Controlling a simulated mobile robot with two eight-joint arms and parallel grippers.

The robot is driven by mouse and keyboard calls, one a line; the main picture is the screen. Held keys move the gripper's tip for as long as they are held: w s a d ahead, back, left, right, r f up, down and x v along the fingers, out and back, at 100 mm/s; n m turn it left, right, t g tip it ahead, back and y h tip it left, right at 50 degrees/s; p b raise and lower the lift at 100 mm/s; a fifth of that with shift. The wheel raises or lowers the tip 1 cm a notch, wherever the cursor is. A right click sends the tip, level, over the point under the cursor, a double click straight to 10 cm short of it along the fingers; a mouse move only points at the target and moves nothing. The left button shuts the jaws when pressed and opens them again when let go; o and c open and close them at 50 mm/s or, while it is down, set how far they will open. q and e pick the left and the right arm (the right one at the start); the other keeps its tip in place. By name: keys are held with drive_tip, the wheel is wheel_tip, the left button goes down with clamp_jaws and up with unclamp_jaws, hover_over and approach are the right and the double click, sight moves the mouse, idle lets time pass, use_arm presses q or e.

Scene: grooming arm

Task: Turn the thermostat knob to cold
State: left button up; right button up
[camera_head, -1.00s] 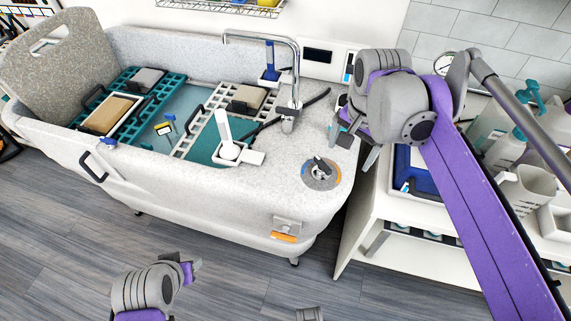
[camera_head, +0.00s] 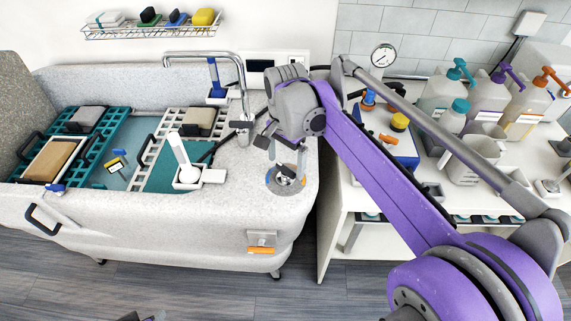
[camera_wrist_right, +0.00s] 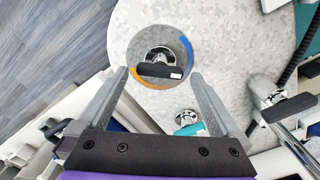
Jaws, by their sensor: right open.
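The thermostat knob (camera_head: 287,172) is a chrome base with a black lever, set in a round dial with orange and blue arcs on the tub's right deck. In the right wrist view the black lever (camera_wrist_right: 158,70) lies roughly crosswise, between the blue arc at upper right and the orange arc at lower left. My right gripper (camera_head: 284,150) is open and empty just above the dial. Its fingers (camera_wrist_right: 160,75) appear on either side of the lever, apart from it. Only a sliver of my left gripper (camera_head: 145,317) shows at the bottom edge; its fingers cannot be made out.
A chrome faucet (camera_head: 243,95) rises behind the dial. A teal-handled valve (camera_wrist_right: 188,125) sits near it. The tub (camera_head: 190,222) holds teal grates with trays. A white cart (camera_head: 335,190) with bottles stands close on the right.

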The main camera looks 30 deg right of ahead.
drive_tip(key=shift+f, duration=0.65)
drive_tip(key=c, duration=1.2)
drive_tip(key=n+p, duration=0.1)
drive_tip(key=n, duration=0.4)
drive_tip(key=shift+r+n, duration=0.1)
drive_tip(key=shift+n, duration=0.3)
drive_tip(key=n, duration=0.6)
drive_tip(key=shift+p, duration=0.4)
